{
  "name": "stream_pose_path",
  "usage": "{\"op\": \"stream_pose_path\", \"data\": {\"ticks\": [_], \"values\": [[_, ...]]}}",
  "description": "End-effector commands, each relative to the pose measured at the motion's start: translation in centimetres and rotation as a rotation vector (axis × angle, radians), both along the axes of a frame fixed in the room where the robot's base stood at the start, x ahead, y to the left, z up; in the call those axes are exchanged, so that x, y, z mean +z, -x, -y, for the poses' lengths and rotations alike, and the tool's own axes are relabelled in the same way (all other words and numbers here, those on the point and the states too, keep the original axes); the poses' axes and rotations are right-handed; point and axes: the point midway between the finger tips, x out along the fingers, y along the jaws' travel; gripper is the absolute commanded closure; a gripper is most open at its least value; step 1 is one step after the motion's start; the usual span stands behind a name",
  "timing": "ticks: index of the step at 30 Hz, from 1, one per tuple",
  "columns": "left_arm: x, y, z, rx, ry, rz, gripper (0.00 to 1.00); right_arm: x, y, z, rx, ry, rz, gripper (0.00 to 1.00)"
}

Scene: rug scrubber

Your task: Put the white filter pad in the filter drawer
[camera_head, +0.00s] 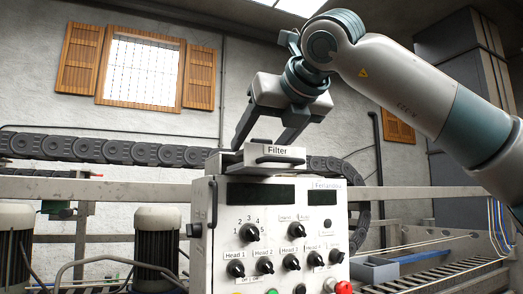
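The filter drawer (275,155) is a pale box front with a "Filter" label and a dark handle, on top of the white control cabinet (272,222). It appears to stick out toward me, but its inside cannot be seen from this low angle. My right gripper (260,144) comes in from the upper right and points down just above and behind the drawer front. Its two dark fingers are spread apart, with no object visible between them. I cannot make out the white filter pad; the drawer front hides the area below the fingertips. My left gripper is not in view.
The cabinet front carries several black knobs, two dark displays and a red button (343,287). A metal rail (120,190) and a black cable chain (100,150) run behind it. Motors (156,240) stand at left; a conveyor (440,275) with a grey bin (374,268) is at right.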

Motion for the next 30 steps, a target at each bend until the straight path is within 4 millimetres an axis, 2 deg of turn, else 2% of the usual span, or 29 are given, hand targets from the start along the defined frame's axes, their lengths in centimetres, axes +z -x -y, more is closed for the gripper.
{"op": "stream_pose_path", "data": {"ticks": [7, 17, 28, 29, 30], "values": [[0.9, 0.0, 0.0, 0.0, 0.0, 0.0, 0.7, -2.1, 0.0, 0.0, 0.0, 0.002, 0.001, 0.6], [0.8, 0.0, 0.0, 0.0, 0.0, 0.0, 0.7, -2.3, 0.0, 0.0, 0.0, 0.001, 0.0, 0.6], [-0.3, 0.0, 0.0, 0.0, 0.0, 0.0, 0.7, -3.2, 0.0, 0.0, 0.0, 0.001, -0.002, 0.6], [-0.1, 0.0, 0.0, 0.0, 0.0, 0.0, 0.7, -3.0, 0.0, 0.0, 0.0, 0.001, -0.003, 0.31], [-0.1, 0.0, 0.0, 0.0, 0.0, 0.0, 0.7, -3.1, 0.0, 0.0, -0.001, 0.002, -0.004, 0.22]]}}
